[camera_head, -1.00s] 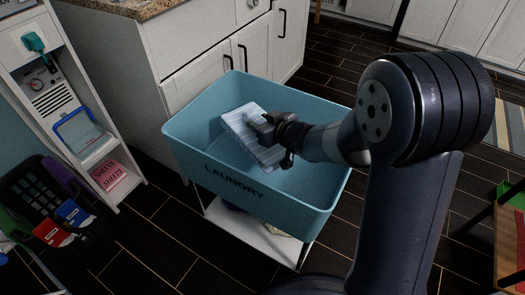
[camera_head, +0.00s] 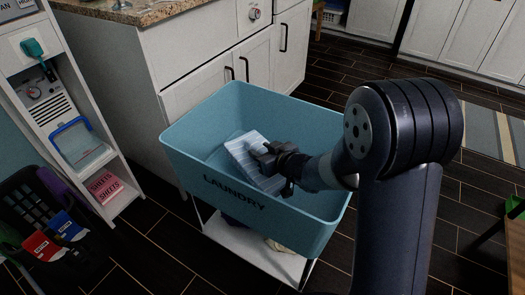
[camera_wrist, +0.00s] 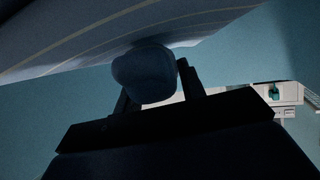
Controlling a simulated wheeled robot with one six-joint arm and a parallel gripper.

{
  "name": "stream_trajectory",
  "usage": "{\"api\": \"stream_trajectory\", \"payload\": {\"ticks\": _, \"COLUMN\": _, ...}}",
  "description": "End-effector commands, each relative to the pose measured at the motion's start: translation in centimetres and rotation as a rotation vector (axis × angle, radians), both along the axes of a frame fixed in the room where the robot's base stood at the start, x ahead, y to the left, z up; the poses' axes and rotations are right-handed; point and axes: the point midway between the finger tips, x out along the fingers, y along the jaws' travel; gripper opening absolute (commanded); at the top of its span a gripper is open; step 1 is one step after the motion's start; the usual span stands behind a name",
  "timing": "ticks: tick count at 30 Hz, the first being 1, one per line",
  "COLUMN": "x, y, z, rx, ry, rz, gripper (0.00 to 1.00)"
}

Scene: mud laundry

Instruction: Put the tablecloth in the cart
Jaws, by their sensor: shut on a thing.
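The tablecloth (camera_head: 247,152) is a folded, pale blue-white striped cloth. It is inside the blue laundry cart (camera_head: 262,209), tilted, within the walls of the bin; I cannot tell if it touches the floor of the bin. My gripper (camera_head: 262,155) is shut on its right side, inside the bin and below the rim. In the wrist view the striped cloth (camera_wrist: 110,35) fills the top, with my gripper (camera_wrist: 145,75) against its lower edge. The fingertips are partly hidden by the cloth and shadow.
A white cabinet (camera_head: 205,95) with a granite top stands behind the cart. A white shelf unit (camera_head: 125,195) with a pink sheets box (camera_head: 104,187) stands at left, near a dark basket (camera_head: 22,200) with coloured tags. The cart's lower shelf (camera_head: 240,246) holds some items.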

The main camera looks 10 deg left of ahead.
Motion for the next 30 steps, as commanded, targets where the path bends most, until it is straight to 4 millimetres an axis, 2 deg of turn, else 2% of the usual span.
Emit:
{"api": "stream_trajectory", "payload": {"ticks": 9, "x": 0.0, "y": 0.0, "z": -0.6, "rx": 0.002, "ry": -0.002, "rz": 0.000, "gripper": 0.02}}
{"api": "stream_trajectory", "payload": {"ticks": 10, "x": 0.0, "y": 0.0, "z": -0.7, "rx": 0.000, "ry": 0.000, "rz": 0.000, "gripper": 0.39}}
{"api": "stream_trajectory", "payload": {"ticks": 18, "x": 0.0, "y": 0.0, "z": -0.7, "rx": 0.000, "ry": 0.000, "rz": 0.000, "gripper": 0.60}}
{"api": "stream_trajectory", "payload": {"ticks": 26, "x": 0.0, "y": 0.0, "z": -0.5, "rx": 0.001, "ry": -0.001, "rz": 0.000, "gripper": 0.60}}
{"api": "stream_trajectory", "payload": {"ticks": 30, "x": 0.0, "y": 0.0, "z": 0.9, "rx": 0.001, "ry": -0.001, "rz": 0.000, "gripper": 0.60}}
